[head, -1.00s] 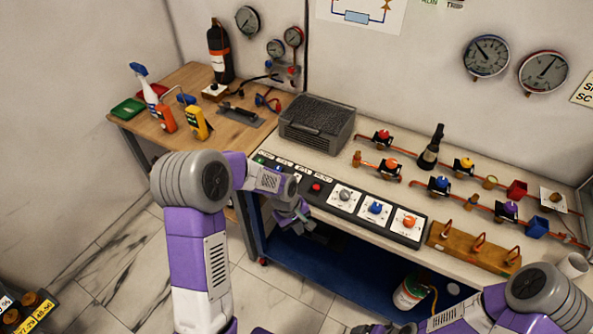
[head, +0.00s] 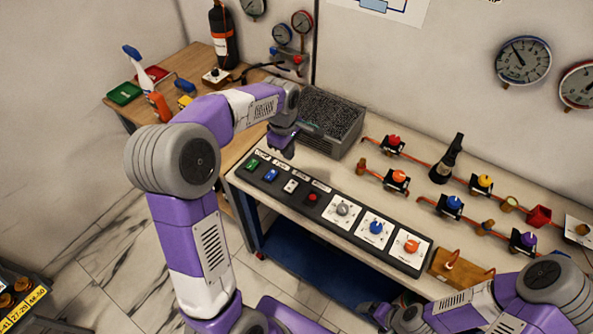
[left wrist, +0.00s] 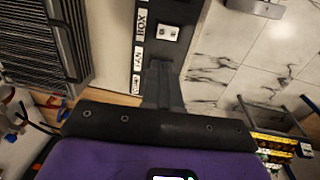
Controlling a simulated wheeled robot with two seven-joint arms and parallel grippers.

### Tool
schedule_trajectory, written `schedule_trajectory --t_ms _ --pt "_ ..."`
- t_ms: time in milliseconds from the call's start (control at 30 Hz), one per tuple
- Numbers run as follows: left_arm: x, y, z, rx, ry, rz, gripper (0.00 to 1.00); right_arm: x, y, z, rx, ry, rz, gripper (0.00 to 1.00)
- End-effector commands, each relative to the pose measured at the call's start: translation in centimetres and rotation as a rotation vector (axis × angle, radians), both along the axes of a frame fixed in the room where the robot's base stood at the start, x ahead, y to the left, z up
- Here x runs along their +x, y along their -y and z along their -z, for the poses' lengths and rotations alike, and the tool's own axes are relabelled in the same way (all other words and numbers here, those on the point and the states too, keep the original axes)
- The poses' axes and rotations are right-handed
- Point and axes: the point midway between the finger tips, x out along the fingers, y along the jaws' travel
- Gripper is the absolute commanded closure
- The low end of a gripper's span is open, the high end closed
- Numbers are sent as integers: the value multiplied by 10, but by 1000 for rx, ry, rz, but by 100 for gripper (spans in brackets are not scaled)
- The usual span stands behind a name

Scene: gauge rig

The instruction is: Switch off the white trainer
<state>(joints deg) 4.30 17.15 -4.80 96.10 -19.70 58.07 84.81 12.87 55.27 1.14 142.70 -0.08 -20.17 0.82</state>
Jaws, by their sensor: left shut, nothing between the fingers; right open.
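A black control panel (head: 325,205) runs along the bench's front edge, with green, blue, white and red switches under small labels. The white switch (head: 290,186) is third from the left; it also shows in the left wrist view (left wrist: 167,31), just beyond my fingertips. Which way it is set is too small to tell. My left gripper (head: 287,150) is shut and empty, above and behind the panel's switch end, apart from it. In the left wrist view its fingers (left wrist: 160,72) hide part of the panel. My right gripper (head: 382,314) is open, low at the front of the bench.
A grey box with a dark mesh top (head: 333,120) stands right behind my left gripper. Three knobs, including an orange one (head: 411,246), sit right of the switches. Valves on copper pipes (head: 396,180) and a dark bottle (head: 447,160) stand further back.

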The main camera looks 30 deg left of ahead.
Motion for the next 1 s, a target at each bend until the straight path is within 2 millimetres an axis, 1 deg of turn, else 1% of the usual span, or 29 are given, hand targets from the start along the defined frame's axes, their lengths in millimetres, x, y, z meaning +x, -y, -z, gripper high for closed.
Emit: schedule_trajectory --t_ms 233,367,467,600,800,900,1000 --pt "0 0 3 -1 -1 1 100 0 0 1 0 -1 0 10" --pt "1 1 17 -1 -4 1 100 0 0 4 0 0 0 10" --pt "3 1 34 -2 -5 0 100 0 0 8 0 0 0 10" --pt "7 1 66 -1 -6 2 100 0 0 14 0 0 0 10" --pt "12 1 106 -2 -4 1 100 0 0 21 0 0 0 10" --pt "14 2 121 -2 -3 2 100 0 0 23 0 0 0 10" --pt "15 2 132 -1 -2 1 100 0 0 25 0 0 0 10"
